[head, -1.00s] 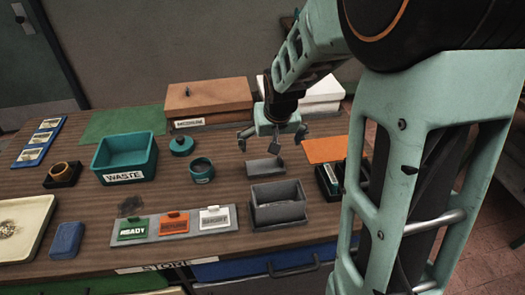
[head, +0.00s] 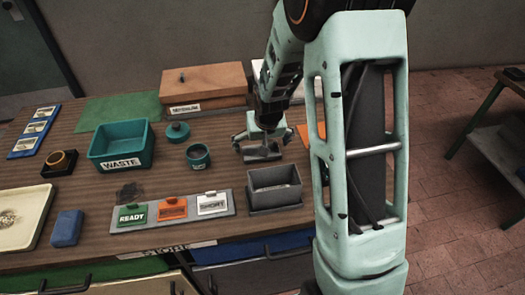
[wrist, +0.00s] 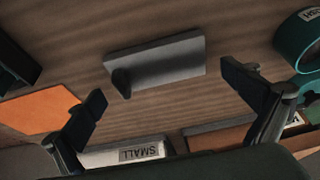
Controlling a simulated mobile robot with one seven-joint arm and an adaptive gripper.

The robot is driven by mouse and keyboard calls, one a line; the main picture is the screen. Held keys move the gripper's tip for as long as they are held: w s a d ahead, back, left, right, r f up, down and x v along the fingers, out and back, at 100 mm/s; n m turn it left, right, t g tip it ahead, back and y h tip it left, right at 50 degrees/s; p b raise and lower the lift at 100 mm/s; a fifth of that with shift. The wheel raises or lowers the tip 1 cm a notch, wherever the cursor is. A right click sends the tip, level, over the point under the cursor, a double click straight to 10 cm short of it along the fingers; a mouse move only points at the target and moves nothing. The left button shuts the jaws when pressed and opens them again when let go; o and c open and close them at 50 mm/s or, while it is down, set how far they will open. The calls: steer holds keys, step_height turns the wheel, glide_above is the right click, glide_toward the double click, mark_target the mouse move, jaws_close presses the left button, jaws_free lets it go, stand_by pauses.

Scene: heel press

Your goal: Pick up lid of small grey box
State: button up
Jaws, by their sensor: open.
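The grey lid (wrist: 165,62) lies flat on the wooden table in the wrist view, with a dark upright knob (wrist: 121,82) near one end. My gripper (wrist: 163,88) is open, with one finger on each side of the view and the lid ahead between them, apart from both. In the head view my gripper (head: 262,147) is low over the lid (head: 262,156) and partly hides it. The small grey box (head: 275,188) stands open in front of it, near the table's front edge.
A teal waste bin (head: 124,147), a teal cup (head: 198,157) and a teal lid (head: 177,132) stand to the left. Brown (head: 205,82) and white lidded boxes are behind. A grey strip with label cards (head: 173,211) lies in front. An orange mat (wrist: 40,101) is beside the lid.

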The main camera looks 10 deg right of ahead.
steer(key=shift+x, duration=0.9)
steer(key=shift+c, duration=0.4)
steer(key=c, duration=0.7)
steer(key=shift+s, duration=0.2)
steer(key=shift+c, duration=1.2)
